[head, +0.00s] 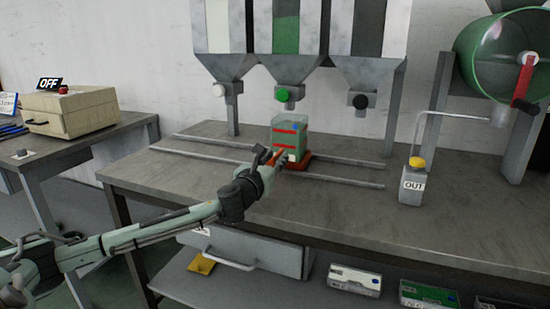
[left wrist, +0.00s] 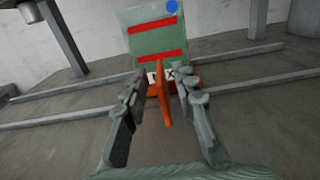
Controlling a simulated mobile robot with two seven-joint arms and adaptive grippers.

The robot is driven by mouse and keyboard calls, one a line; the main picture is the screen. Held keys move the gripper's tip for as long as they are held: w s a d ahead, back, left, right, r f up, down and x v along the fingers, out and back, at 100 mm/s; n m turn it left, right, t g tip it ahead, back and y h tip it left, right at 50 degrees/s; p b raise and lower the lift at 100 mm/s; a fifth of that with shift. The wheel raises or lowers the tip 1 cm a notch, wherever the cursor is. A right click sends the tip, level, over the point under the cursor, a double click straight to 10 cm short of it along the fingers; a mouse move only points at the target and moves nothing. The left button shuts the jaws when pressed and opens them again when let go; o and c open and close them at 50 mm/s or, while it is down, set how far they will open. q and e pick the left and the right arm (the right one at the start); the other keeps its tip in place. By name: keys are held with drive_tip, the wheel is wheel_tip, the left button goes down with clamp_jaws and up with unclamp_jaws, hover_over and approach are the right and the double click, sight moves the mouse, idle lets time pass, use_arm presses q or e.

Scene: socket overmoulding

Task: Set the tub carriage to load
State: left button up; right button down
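The tub carriage (head: 302,162) is a red-orange base on two rails, below the middle hopper. On it stands a clear greenish tub (head: 290,136) with two red lines and a blue dot, also seen in the left wrist view (left wrist: 158,42). An orange handle (left wrist: 165,108) sticks out from the carriage towards me. My left gripper (head: 268,160) is at the carriage's front. In the left wrist view its fingers (left wrist: 161,82) are spread, one each side of the handle, with gaps visible. A label behind the handle is partly hidden; an X shows. My right gripper is not in view.
Three hoppers with white (head: 233,88), green (head: 282,94) and black (head: 361,101) knobs hang above the rails (head: 340,180). Both rails are clear left and right of the carriage.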

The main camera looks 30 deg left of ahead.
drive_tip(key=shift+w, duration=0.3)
use_arm(q)
clamp_jaws()
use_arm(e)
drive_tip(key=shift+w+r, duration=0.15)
